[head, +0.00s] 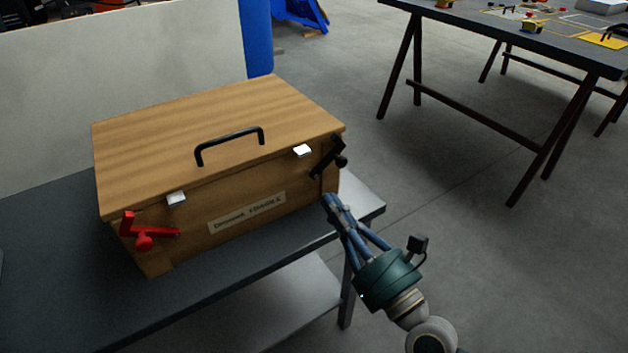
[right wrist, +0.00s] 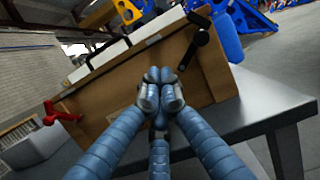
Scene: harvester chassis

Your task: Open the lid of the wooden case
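The wooden case (head: 170,238) stands on a dark table, its lid (head: 220,112) down. A black handle (head: 230,145) sits on the lid near its front edge. A red clamp lever (head: 143,232) is at the front left corner and a black one (head: 326,158) at the front right. In the right wrist view the case front (right wrist: 120,105), the red lever (right wrist: 58,112) and the black lever (right wrist: 196,38) show. My right gripper (head: 331,203) is in front of the case's right end, below the black lever. Its fingertips (right wrist: 158,90) are together, with nothing seen between them. My left gripper is out of view.
Two white tabs (head: 302,150) (head: 176,199) sit at the lid's front edge. The dark table (head: 215,295) has bare room left and in front of the case. A pale panel (head: 120,70) stands behind. Another table (head: 540,50) with small items is at the far right.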

